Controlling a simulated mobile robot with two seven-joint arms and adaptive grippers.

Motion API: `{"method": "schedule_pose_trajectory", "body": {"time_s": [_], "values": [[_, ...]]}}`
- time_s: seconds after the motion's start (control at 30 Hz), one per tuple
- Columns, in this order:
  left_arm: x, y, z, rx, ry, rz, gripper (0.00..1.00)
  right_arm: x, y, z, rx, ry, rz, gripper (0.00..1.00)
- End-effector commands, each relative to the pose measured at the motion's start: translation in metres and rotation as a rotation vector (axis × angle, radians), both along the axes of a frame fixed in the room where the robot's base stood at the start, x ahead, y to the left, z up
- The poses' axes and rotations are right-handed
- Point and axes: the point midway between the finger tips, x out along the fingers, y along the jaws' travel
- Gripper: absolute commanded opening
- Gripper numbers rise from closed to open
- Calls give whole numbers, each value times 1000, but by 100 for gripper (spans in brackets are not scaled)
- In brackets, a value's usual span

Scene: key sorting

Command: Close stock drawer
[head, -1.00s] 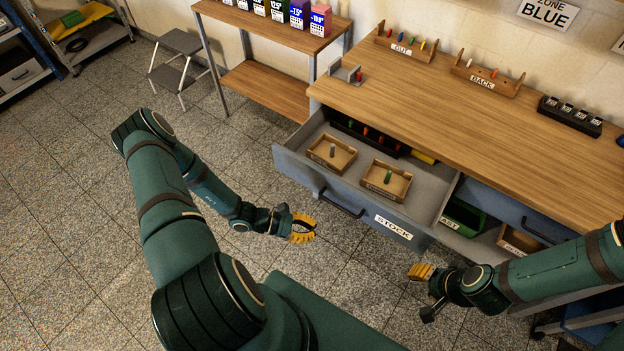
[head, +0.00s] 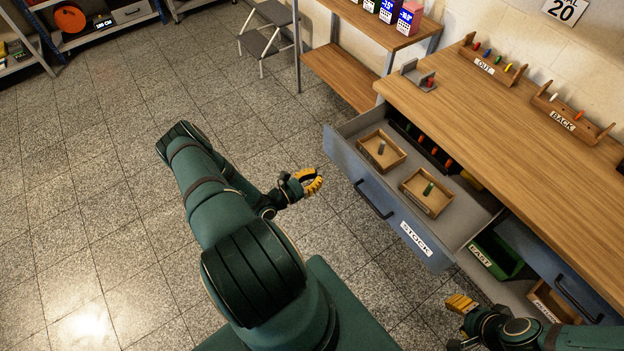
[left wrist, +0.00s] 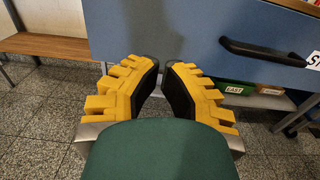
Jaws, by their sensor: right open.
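The stock drawer (head: 451,222) stands pulled out from the workbench. Its blue-grey front carries a dark handle (head: 373,200) and a white STOCK label (head: 416,239). The front and handle also fill the upper right of the left wrist view (left wrist: 262,50). My left gripper (head: 312,181) is in front of the drawer's left part, apart from it in the head view. Its yellow fingers (left wrist: 162,66) have nothing visible between them; their tips look close together. My right gripper (head: 461,304) is open and empty, in front of the drawer's right end and lower in the picture.
Two wooden trays, one with a grey key (head: 381,149) and one with a green key (head: 428,188), sit in the drawer. A green EAST bin (head: 497,254) is below right. A wooden shelf table (head: 350,78) stands left of the workbench.

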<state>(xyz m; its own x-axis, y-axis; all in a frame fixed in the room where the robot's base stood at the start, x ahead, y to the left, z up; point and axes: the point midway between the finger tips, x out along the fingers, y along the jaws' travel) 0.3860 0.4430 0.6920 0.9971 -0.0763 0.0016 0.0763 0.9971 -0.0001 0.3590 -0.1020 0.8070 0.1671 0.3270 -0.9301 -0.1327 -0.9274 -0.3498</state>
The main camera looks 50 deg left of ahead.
Motion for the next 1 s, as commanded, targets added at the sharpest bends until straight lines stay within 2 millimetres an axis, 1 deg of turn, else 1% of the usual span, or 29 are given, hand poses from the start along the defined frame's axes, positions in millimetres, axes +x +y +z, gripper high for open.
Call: {"method": "schedule_pose_trajectory", "body": {"time_s": [0.03, 0.1, 0.3, 0.5, 0.7, 1.0], "values": [[11, -2, 0, 0, -1, -2, 0, 0, 0, -1, 0, 1, 0, 47], [25, -3, 0, 1, -2, -3, 0, -1, 0, -2, 0, 2, 1, 47], [63, -6, 0, -1, -1, -3, 0, -1, 0, -4, 0, 3, 2, 47], [87, -7, 0, 0, 1, -2, 0, -2, 0, -6, 1, 5, 3, 47], [96, -8, 0, 0, 1, -2, 0, -3, 0, -7, 1, 6, 4, 47], [96, -8, 0, 0, 1, -2, 0, -2, 0, -7, 1, 6, 4, 47]]}}
